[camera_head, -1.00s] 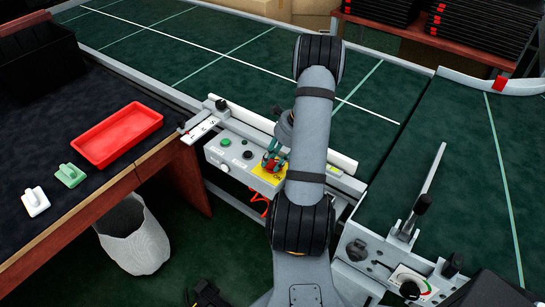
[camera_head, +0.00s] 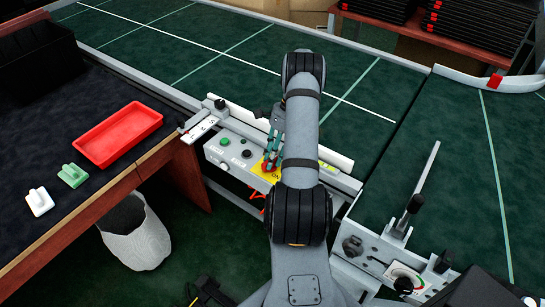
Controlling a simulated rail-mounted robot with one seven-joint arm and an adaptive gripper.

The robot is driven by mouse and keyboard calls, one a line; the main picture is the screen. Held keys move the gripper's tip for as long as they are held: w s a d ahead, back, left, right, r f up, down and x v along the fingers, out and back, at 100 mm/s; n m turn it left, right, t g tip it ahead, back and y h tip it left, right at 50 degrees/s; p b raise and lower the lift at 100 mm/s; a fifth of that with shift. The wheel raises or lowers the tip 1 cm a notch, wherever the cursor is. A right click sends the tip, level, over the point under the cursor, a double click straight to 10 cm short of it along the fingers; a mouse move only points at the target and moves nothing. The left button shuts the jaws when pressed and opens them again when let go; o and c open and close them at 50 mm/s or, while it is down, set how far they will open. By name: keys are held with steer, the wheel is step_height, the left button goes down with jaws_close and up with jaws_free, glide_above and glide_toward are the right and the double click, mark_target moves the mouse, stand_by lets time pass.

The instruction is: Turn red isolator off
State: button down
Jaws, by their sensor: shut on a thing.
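The red isolator (camera_head: 267,169) sits on a yellow plate (camera_head: 259,172) at the right part of the grey control box on the conveyor's near side. Only a small piece of red shows beside my gripper. My gripper (camera_head: 271,160), with teal fingers, points down at the isolator and is shut on it. My arm hides the right side of the yellow plate, and the handle's exact angle cannot be told.
The control box (camera_head: 234,166) also carries a green button (camera_head: 224,141) and a black knob (camera_head: 246,154). A red tray (camera_head: 118,134) and green and white blocks lie on the left table. A second panel with a dial (camera_head: 404,277) stands at the lower right.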

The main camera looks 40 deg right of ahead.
steer(key=shift+n+g, duration=0.5)
steer(key=shift+n, duration=0.6)
steer(key=c, duration=1.4)
jaws_free()
steer(key=v, duration=1.2)
steer(key=shift+f, duration=0.1)
steer(key=x, duration=1.1)
steer(key=shift+a+f, duration=0.15)
steer(key=shift+f, duration=0.2)
